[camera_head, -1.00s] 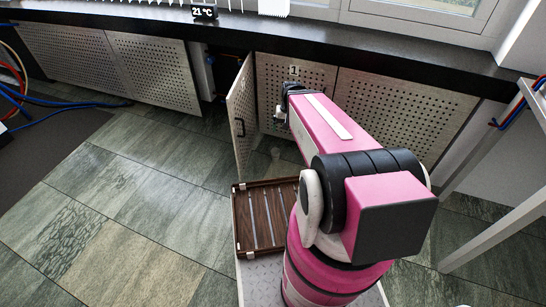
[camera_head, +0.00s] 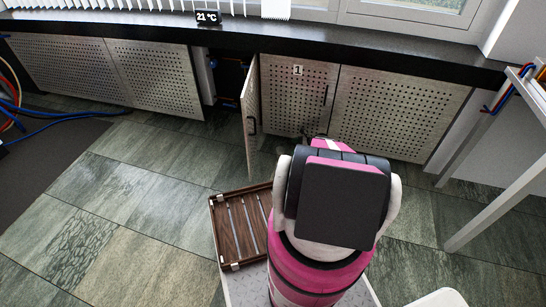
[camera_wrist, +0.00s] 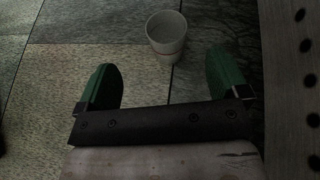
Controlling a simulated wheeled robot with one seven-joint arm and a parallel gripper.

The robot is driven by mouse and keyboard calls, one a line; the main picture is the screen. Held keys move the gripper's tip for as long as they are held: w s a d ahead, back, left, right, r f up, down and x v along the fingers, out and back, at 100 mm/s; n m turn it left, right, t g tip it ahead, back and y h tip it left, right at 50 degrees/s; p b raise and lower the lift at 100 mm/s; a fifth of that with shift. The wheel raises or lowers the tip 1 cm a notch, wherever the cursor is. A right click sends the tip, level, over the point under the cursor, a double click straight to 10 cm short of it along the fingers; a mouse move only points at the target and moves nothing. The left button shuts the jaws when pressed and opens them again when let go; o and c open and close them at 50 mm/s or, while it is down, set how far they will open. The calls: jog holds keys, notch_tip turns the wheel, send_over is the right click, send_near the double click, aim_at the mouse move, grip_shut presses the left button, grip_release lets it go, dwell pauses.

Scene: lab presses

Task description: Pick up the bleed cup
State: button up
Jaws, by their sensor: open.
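The bleed cup appears to be the pale cup (camera_wrist: 166,34) in the wrist view. It stands upright on the tiled floor, with a thin reddish line around it and its open top showing. My gripper (camera_wrist: 163,80) is open, with its two green fingers spread apart. The cup lies ahead of the fingertips, about midway between them, and nothing is between the fingers. I cannot tell if the cup touches either finger, but it looks apart from both. In the head view my arm hides the gripper, and I do not see the cup there.
A perforated cabinet door (camera_head: 250,115) stands open. Closed perforated panels (camera_head: 400,112) run beneath the dark counter (camera_head: 300,48). A perforated panel (camera_wrist: 292,90) is close on the right in the wrist view. A slatted wooden tray (camera_head: 222,235) is beside my arm.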

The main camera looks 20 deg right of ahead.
aim_at(280, 151)
jog(key=shift+m+t, duration=0.3)
jog(key=shift+m, duration=0.2)
jog(key=x, duration=0.3)
jog(key=f+x, duration=0.1)
jog(key=x, duration=0.6)
jog(key=shift+w+f, duration=0.2)
jog(key=shift+f, duration=0.2)
jog(key=c, duration=1)
